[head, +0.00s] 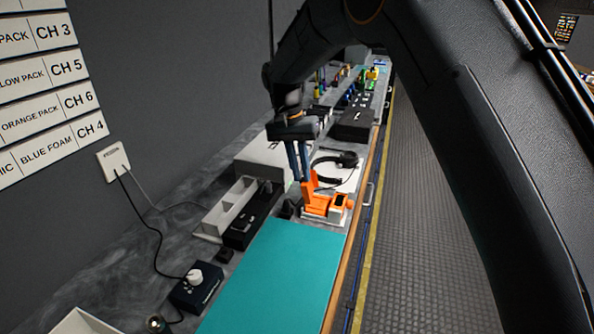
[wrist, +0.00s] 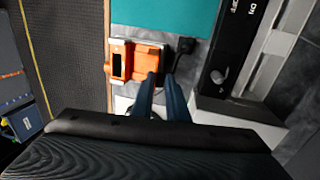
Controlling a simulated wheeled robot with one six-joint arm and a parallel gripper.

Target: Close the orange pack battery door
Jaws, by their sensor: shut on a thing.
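The orange pack (head: 318,205) sits on a small white base on the counter, just beyond the teal mat. Its battery door (head: 311,183) stands up, tilted open, at the pack's far-left side. In the wrist view the orange pack (wrist: 143,60) shows from above, with a dark opening in its left part. My gripper (head: 304,179) reaches down from above with its blue fingers close together at the door. The gripper (wrist: 160,77) is shut on the door's edge at the pack's lower right. The exact contact is partly hidden by the fingers.
A teal mat (head: 275,275) lies in front of the pack. Headphones (head: 335,165) lie behind it, near a grey box (head: 268,160). A small dark connector (wrist: 185,46) stands beside the pack. The counter's wooden edge and the aisle are to the right.

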